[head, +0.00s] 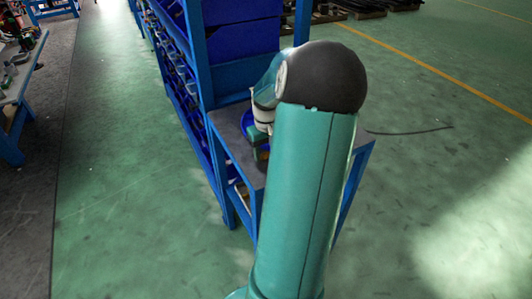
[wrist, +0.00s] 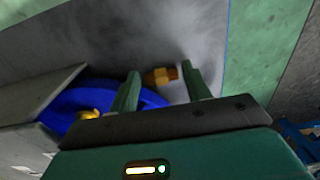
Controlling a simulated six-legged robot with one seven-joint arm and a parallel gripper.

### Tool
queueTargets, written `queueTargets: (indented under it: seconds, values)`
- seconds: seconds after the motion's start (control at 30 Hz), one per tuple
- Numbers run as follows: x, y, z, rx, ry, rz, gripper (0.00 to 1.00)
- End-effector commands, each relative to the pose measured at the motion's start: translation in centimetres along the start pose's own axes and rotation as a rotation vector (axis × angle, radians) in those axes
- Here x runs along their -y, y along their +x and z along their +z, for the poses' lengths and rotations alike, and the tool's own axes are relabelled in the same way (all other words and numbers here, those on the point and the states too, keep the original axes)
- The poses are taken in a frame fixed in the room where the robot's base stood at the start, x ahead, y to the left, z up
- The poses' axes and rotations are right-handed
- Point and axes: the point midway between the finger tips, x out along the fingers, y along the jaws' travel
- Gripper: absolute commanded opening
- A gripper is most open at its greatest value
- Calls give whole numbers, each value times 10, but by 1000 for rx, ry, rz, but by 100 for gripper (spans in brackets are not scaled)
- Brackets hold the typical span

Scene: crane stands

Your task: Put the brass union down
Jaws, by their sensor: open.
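The brass union (wrist: 161,76) shows in the wrist view on the grey tabletop (wrist: 185,30), between and just beyond my fingertips. My gripper (wrist: 160,69) is open, with one green finger on each side of the union. A gap shows on the left side; at the right the union's end lies close to the finger, and I cannot tell whether they touch. In the head view my arm hides most of the gripper and the union.
In the head view, a blue rack of bins (head: 205,75) stands behind the grey-topped table (head: 222,122). Green floor (head: 430,180) is open to the right.

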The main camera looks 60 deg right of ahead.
Motion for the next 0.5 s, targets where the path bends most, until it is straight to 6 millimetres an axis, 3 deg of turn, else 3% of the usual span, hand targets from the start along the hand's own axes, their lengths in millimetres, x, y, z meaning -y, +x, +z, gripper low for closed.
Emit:
queueTargets:
  seconds: [0.5]
  values:
    - [0, -100, -1, -2, -1, 2, 48]
